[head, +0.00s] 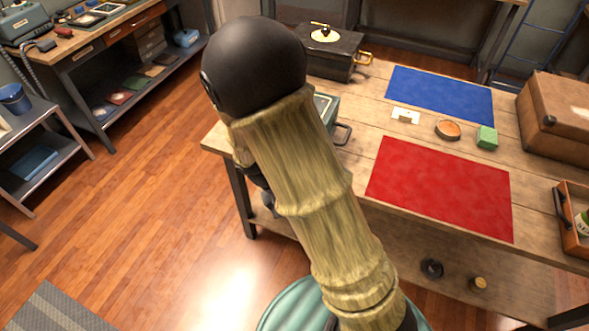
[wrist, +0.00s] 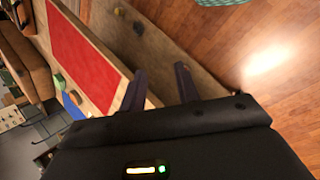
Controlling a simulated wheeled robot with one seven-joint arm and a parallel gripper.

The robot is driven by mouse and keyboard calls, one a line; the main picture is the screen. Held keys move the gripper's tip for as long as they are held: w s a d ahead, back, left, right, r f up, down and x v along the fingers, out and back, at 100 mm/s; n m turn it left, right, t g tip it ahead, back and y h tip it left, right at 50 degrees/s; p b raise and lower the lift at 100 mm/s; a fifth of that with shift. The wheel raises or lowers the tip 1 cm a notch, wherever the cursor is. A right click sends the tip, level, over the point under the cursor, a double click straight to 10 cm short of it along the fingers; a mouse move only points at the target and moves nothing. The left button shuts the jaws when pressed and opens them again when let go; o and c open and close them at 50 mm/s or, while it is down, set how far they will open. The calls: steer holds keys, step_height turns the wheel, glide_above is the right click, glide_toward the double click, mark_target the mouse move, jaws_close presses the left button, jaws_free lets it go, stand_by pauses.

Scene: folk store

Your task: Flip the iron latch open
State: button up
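I cannot make out an iron latch for certain. A small white plate (head: 405,115) with a tiny fitting lies on the wooden table (head: 375,85) between the blue and red mats; the fitting is too small to read. A dark box (head: 318,68) with a brass-coloured piece on its lid and a brass handle stands at the table's back left. A grey-green box (head: 333,105) with a dark handle is partly hidden behind my arm. My gripper (wrist: 160,72) has its two fingers apart with nothing between them, beside the table's edge; my arm mostly hides it in the head view.
A blue mat (head: 440,93) and a red mat (head: 440,188) lie on the table. A round orange-topped tin (head: 447,130), a green block (head: 487,138), a brown case (head: 560,115) and a wooden crate (head: 575,245) stand to the right. Open floor (head: 150,210) lies left.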

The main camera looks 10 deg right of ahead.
steer(key=w+a+f+n+t+h+b, duration=0.2)
steer(key=w+a+f+t+h+b, duration=0.1)
steer(key=w+f+h+b, duration=0.25)
steer(key=w+a+f+n+t+h+b, duration=0.1)
steer(key=w+a+t+h, duration=0.2)
steer(key=a+t, duration=0.6)
steer(key=shift+w+a+f+n+h, duration=0.35)
steer(key=shift+a+h, duration=0.2)
steer(key=shift+h, duration=0.5)
steer(key=shift+d, duration=0.1)
steer(key=p+x, duration=0.1)
steer(key=x, duration=1.6)
steer(key=shift+w+r+p, duration=0.2)
steer(key=shift+p, duration=0.15)
jaws_close()
